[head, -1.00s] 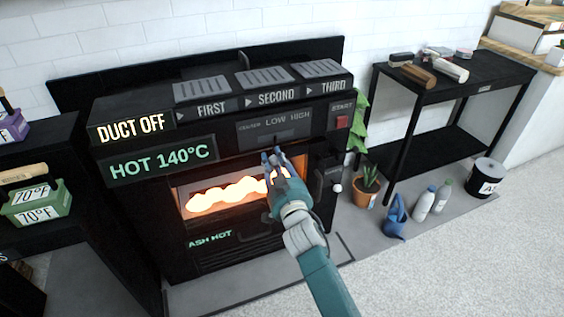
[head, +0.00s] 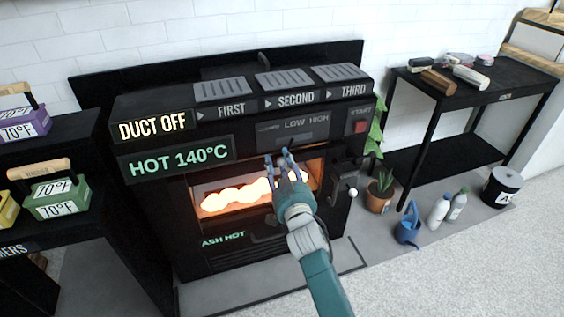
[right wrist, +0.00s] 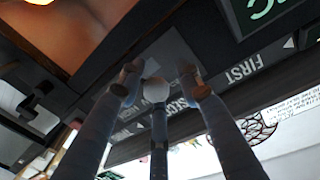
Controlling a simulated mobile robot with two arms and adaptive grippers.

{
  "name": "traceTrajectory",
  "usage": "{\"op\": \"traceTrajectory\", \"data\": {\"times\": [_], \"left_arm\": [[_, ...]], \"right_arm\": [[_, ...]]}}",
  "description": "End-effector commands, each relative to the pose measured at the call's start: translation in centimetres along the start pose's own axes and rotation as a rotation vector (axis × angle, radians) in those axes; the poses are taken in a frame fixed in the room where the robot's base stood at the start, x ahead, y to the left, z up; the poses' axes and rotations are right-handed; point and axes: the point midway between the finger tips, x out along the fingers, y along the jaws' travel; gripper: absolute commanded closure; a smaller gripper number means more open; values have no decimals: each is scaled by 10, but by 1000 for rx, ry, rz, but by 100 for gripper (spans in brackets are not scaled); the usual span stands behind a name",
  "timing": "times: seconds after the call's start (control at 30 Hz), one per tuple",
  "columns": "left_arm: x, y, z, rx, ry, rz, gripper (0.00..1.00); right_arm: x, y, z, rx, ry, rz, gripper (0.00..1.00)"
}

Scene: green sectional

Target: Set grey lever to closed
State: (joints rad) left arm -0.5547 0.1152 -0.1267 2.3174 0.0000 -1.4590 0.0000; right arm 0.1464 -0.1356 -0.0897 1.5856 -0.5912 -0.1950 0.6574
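The black stove (head: 165,210) has a glowing firebox window. I cannot tell which of these is the grey lever. My right gripper (head: 281,160) is in front of the stove, just below the LOW HIGH panel (head: 292,129), apart from both pieces. Its fingers are spread and empty; they also show in the right wrist view (right wrist: 160,84), below the FIRST lettering. My left gripper is out of view.
A black shelf at left holds green (head: 58,198) and purple (head: 22,124) boxes. A black side table (head: 505,88) stands at right. A potted plant (head: 379,195), blue watering can (head: 407,230), bottles (head: 439,211) and black bucket (head: 500,190) are on the floor. The front floor is clear.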

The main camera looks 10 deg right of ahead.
Motion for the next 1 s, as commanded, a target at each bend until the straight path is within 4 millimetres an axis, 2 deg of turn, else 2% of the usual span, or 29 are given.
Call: {"op": "traceTrajectory", "data": {"times": [0.37, 0.47, 0.8, 1.0], "left_arm": [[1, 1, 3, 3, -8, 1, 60], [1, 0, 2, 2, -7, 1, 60], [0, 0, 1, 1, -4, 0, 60], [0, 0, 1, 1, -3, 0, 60]], "right_arm": [[-4, 4, -1, -2, 2, 5, 58], [-16, 4, 0, -1, 1, 5, 58], [-87, 1, 1, 0, -1, 3, 58], [-113, 1, 0, -1, -1, 2, 58]]}}
